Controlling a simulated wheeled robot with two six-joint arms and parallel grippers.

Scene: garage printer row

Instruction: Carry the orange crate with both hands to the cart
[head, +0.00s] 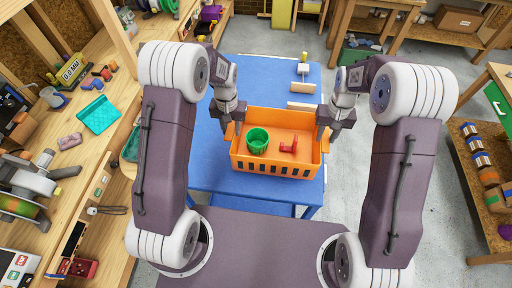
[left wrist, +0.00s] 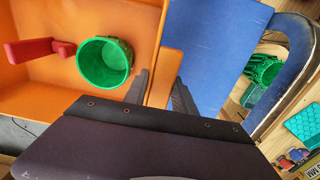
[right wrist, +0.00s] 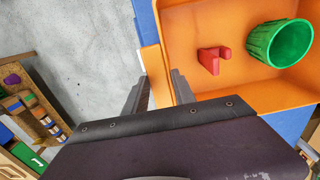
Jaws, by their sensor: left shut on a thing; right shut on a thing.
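The orange crate (head: 275,171) is in front of me in the head view, over the blue-topped table or cart (head: 215,172). It holds a green ribbed cup (head: 258,141) and a red part (head: 289,146). My left gripper (head: 231,129) is shut on the crate's left wall, which runs between its fingers in the left wrist view (left wrist: 160,85). My right gripper (head: 324,130) is shut on the right wall, also seen in the right wrist view (right wrist: 157,85). The crate looks about level. I cannot tell whether its bottom touches the blue top.
A cluttered wooden workbench (head: 120,60) stands close on the left. Grey floor (head: 430,180) is clear between.

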